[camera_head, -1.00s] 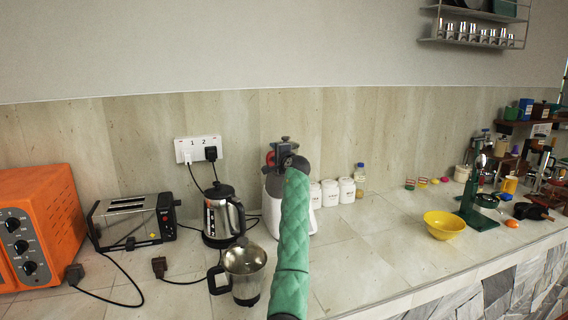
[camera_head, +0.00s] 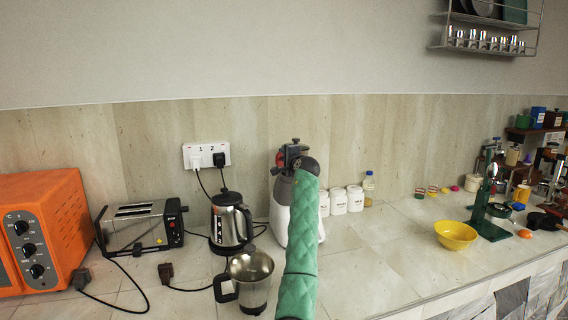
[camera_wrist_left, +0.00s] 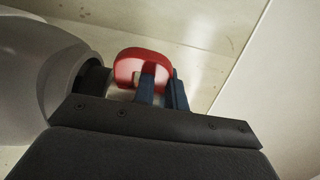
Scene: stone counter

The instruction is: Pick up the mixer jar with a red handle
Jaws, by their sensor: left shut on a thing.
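The mixer jar (camera_head: 280,221), white and grey, is at the middle of the counter near the wall in the head view, largely hidden behind my green left arm. In the left wrist view its rounded grey body fills the left side, and its red handle (camera_wrist_left: 131,63) is at the centre. My left gripper (camera_wrist_left: 164,88) has its blue fingers at the handle, shut on it. In the head view the left gripper (camera_head: 292,155) is at the jar's top, and the grip itself is hard to make out. My right gripper is not in view.
A steel kettle (camera_head: 226,224) and a metal jug with a dark handle (camera_head: 249,282) stand left of the jar. A toaster (camera_head: 140,226) and orange oven (camera_head: 45,230) are farther left. White canisters (camera_head: 338,201) stand close right. Counter between them and the yellow bowl (camera_head: 456,235) is clear.

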